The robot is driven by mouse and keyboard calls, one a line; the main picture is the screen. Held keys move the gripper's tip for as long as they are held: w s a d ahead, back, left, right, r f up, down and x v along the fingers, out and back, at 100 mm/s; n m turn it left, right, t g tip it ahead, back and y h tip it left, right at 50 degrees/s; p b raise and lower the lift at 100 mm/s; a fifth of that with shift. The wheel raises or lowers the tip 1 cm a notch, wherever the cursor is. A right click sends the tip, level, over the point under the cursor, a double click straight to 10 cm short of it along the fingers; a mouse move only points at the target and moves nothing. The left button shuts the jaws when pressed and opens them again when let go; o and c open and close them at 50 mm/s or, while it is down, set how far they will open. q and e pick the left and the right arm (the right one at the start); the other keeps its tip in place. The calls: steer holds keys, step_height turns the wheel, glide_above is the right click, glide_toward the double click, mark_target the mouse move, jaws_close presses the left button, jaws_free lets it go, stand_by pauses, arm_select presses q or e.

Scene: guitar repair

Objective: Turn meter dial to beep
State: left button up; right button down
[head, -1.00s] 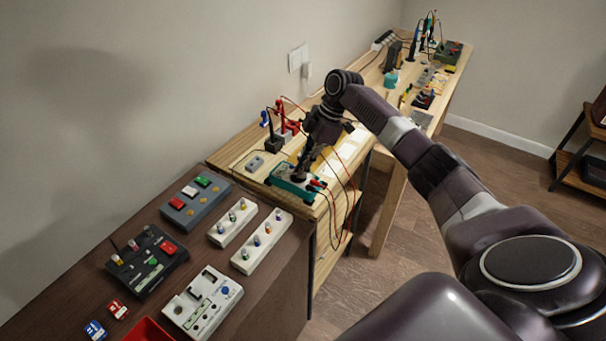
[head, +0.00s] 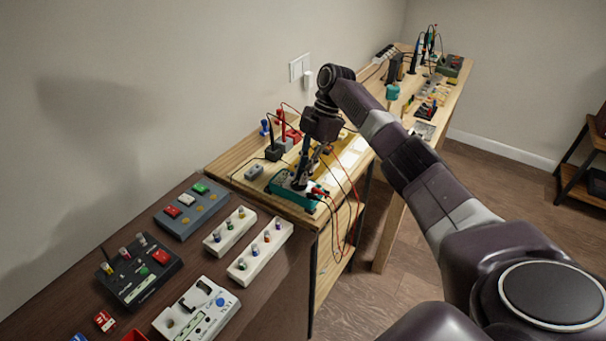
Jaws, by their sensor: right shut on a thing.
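The meter (head: 284,190) is a teal-edged box lying on the near end of the light wooden bench. Red and black leads plug into its right end (head: 318,192) and hang over the bench's front edge. My right gripper (head: 299,184) points down onto the meter's top and is shut on its dial. The fingers hide the dial, so its setting cannot be read. My left gripper is not in view.
Black and red stands (head: 274,150) are behind the meter, with a small grey box (head: 254,172) to its left. The dark table (head: 190,252) at the left carries pedals and white knob strips (head: 260,250). Tools fill the bench's far end.

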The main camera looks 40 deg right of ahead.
steer(key=c, duration=2)
jaws_free()
steer(key=shift+c, duration=0.2)
steer(key=shift+r, duration=0.1)
steer(key=v, duration=1.1)
steer(key=shift+d+r, duration=0.15)
steer(key=shift+r, duration=0.25)
